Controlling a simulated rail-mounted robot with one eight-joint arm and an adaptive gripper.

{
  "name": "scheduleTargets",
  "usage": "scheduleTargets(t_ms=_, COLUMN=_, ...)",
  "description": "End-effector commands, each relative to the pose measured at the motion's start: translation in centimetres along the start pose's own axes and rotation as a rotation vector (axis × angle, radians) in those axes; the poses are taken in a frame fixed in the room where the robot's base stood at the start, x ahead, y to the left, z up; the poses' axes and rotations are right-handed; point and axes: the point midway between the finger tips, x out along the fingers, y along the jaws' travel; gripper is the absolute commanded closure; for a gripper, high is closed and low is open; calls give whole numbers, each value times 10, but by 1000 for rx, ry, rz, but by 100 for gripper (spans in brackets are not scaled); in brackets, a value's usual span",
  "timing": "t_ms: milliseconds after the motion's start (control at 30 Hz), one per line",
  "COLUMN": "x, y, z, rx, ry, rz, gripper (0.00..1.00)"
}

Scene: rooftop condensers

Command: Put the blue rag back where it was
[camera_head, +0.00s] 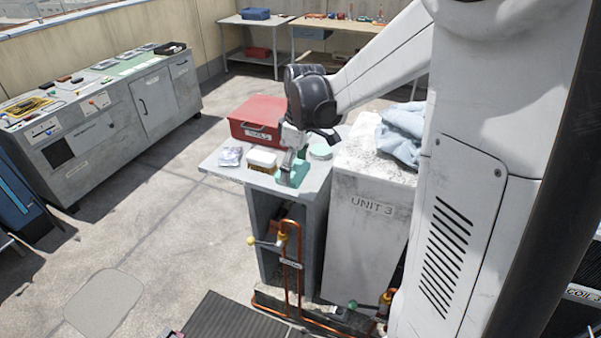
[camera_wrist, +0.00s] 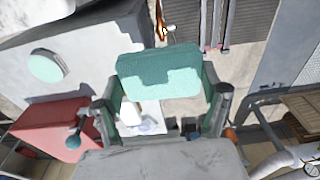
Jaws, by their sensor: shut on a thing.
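A pale blue rag (camera_head: 402,133) lies crumpled on top of the grey condenser labelled UNIT 3 (camera_head: 372,210), partly hidden behind my column. My gripper (camera_head: 291,163) is apart from the rag, to its left over the side shelf. In the wrist view my gripper (camera_wrist: 160,88) is shut on a teal block-like thing (camera_wrist: 158,70), one finger at each side of it. The teal thing (camera_head: 293,175) also shows in the head view, at the shelf's front part. I cannot tell whether it touches the shelf.
The grey shelf (camera_head: 229,171) also bears a red toolbox (camera_head: 258,121), a white-topped box (camera_head: 263,157), a silvery packet (camera_head: 231,156) and a round teal lid-like disc (camera_head: 320,151). Copper pipes (camera_head: 292,272) stand in front. A long grey cabinet (camera_head: 110,125) stands left; open floor lies between.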

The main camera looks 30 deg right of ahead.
Motion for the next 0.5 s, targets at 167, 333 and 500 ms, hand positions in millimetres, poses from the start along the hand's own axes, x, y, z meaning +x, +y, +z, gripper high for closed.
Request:
scheduleTargets(t_ms=167, x=11, y=20, z=-2, rx=-9, ry=1, rz=-1, gripper=49)
scheduleTargets(t_ms=333, x=28, y=47, z=-7, rx=-7, ry=1, rz=-1, gripper=49)
scheduleTargets(t_ms=500, x=45, y=73, z=-12, rx=-7, ry=1, rz=-1, gripper=49)
